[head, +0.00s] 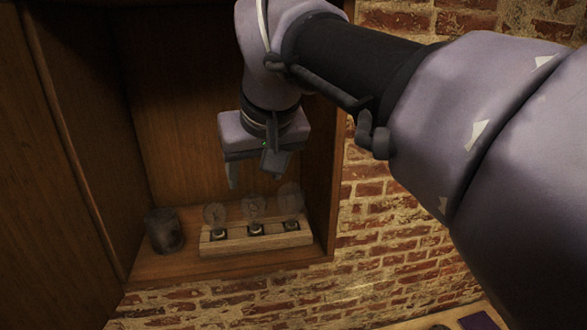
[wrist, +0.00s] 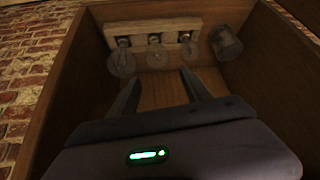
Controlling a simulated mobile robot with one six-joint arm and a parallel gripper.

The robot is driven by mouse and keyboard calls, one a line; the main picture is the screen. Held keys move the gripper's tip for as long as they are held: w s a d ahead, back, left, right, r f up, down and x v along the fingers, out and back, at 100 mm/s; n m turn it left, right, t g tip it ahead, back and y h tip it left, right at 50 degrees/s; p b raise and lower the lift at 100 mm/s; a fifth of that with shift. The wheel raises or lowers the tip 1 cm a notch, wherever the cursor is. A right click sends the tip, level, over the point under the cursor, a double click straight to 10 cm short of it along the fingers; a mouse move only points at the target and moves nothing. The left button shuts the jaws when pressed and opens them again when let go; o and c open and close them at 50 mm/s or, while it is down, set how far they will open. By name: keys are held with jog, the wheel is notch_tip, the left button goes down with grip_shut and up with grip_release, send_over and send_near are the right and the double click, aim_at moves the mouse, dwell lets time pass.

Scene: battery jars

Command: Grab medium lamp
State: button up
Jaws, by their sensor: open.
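Three clear glass lamps stand in a row in a pale wooden holder (head: 255,245) inside a wooden cabinet niche. They are the left lamp (head: 215,214), the middle lamp (head: 253,208) and the right lamp (head: 290,198). In the wrist view the order is reversed, and the middle lamp (wrist: 157,56) looks between the other two in size. The holder (wrist: 150,27) is at the top there. My gripper (head: 250,182) is open and empty, pointing down above the lamps. In the wrist view my gripper (wrist: 160,77) has its fingers either side of the middle lamp's line, apart from it.
A dark, cloudy jar (head: 164,231) stands left of the holder on the niche floor; it also shows in the wrist view (wrist: 226,42). Wooden side walls close in the niche. A brick wall (head: 390,220) lies to the right and below.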

aim_at(252, 193)
jog(key=x, duration=0.9)
jog(key=shift+w+r, duration=0.15)
jog(key=shift+d+r, duration=0.1)
jog(key=shift+d, duration=0.05)
jog(key=c, duration=0.5)
grip_shut()
